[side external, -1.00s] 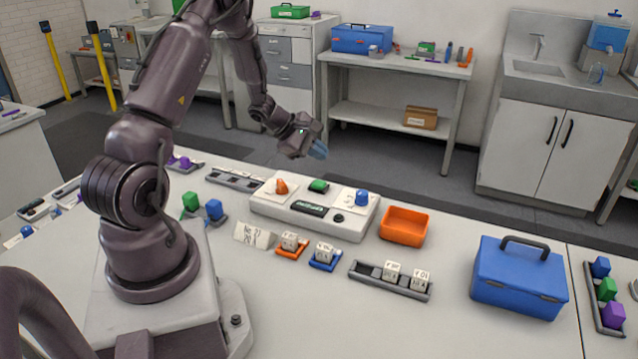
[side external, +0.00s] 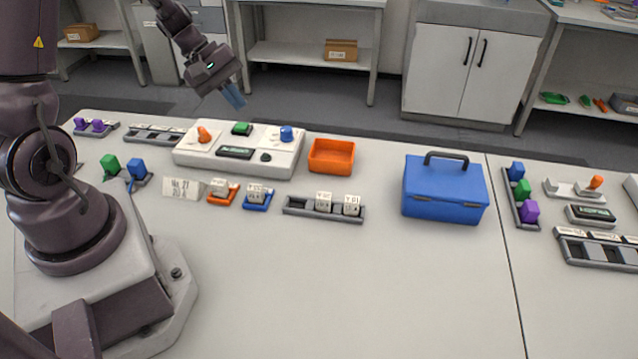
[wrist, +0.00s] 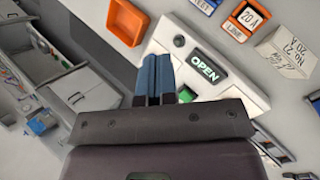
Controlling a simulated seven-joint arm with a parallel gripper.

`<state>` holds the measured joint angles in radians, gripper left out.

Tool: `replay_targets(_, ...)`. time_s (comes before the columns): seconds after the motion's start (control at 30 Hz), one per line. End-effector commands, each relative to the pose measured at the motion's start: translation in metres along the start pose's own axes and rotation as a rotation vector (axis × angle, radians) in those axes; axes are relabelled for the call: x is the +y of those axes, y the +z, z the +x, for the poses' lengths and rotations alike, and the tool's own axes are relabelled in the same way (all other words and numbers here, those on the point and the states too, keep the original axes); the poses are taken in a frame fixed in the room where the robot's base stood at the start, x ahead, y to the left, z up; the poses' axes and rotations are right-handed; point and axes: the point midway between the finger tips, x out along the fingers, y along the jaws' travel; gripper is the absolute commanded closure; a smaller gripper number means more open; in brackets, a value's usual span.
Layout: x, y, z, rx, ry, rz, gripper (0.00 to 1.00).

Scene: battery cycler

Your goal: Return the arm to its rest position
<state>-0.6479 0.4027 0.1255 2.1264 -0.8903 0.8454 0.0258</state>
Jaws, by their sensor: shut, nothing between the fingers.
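My gripper (side external: 233,95) is raised above the back edge of the bench, behind the white cycler box (side external: 239,152). Its blue fingers are shut with nothing between them. They also show closed together in the wrist view (wrist: 153,76). The cycler box carries an orange lever (side external: 204,135), a green button (side external: 241,128) and a blue knob (side external: 286,133). In the wrist view its display (wrist: 208,67) reads OPEN. My gripper does not touch the box.
An orange bin (side external: 331,156) stands right of the box. In front are a label card (side external: 182,188), an orange holder (side external: 222,199) and a blue holder (side external: 257,205) with white blocks, and a grey rack (side external: 297,208). A blue toolbox (side external: 444,193) stands to the right. The front bench is clear.

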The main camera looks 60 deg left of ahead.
Motion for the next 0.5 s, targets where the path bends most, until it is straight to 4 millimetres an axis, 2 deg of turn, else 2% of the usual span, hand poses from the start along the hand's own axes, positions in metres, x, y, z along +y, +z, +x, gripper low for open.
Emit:
replay_targets(0.03,0.004,0.026,-0.010,-0.002,-0.045,0.125,1.00)
replay_targets(0.2,-0.001,0.095,-0.039,0.023,-0.207,0.529,1.00)
replay_targets(0.3,-0.008,0.127,-0.056,0.067,-0.285,0.758,1.00)
replay_targets(0.5,-0.021,0.176,-0.089,0.208,-0.377,1.170,1.00)
